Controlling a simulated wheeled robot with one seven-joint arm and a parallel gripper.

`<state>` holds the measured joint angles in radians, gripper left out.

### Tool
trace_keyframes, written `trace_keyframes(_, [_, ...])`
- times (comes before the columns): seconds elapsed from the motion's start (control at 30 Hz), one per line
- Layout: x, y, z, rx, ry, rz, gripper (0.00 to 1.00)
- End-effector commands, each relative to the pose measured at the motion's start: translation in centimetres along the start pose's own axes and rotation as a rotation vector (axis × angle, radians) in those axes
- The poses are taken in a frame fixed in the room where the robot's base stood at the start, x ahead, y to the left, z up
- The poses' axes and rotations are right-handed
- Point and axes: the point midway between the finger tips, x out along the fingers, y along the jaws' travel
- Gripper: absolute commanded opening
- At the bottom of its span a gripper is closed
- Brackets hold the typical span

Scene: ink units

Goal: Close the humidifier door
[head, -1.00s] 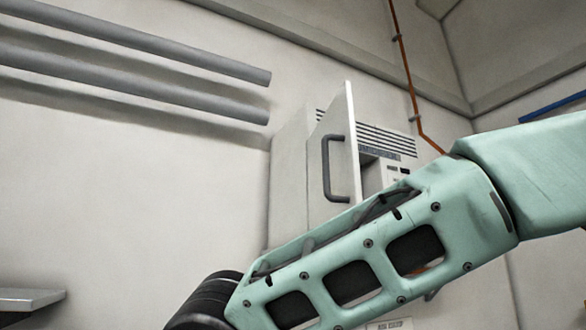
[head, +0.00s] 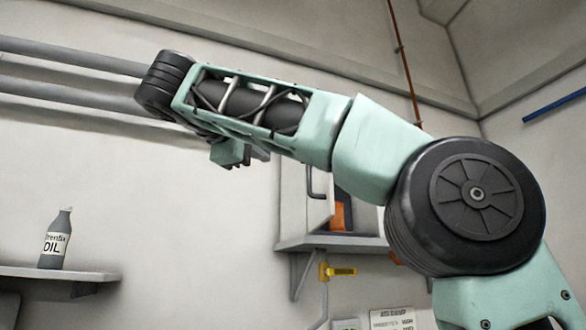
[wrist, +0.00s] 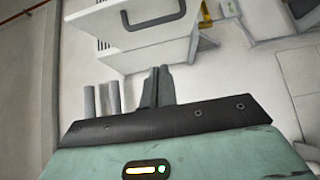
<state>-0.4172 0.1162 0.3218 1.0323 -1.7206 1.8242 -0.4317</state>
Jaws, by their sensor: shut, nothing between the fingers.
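The humidifier (head: 291,190) is a pale box on the wall, mostly hidden behind my arm in the head view. Its white door (head: 318,212) stands open, with a dark handle (head: 316,188) on its face. An orange part shows in the opening to the right. In the wrist view the door (wrist: 150,38) and its black handle (wrist: 155,23) are at the top, beyond my fingertips. My gripper (wrist: 158,72) is shut and empty, and appears apart from the door. In the head view my arm hides most of the gripper.
A wall shelf (head: 330,245) is under the humidifier, with a yellow valve (head: 324,272) below. Grey pipes (head: 60,95) run along the wall at upper left. An oil bottle (head: 57,240) stands on another shelf (head: 85,275) at lower left. The wall between is bare.

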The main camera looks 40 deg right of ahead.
Motion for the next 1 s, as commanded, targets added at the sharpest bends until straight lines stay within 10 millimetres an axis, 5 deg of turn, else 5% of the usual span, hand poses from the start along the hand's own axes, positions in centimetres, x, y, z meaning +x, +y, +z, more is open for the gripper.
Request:
trace_keyframes(0.4, [8.1, 0.3, 0.8, 0.001, -0.001, 0.000, 0.00])
trace_keyframes(1.0, [10.2, -0.1, 2.8, 0.000, 0.004, -0.001, 0.00])
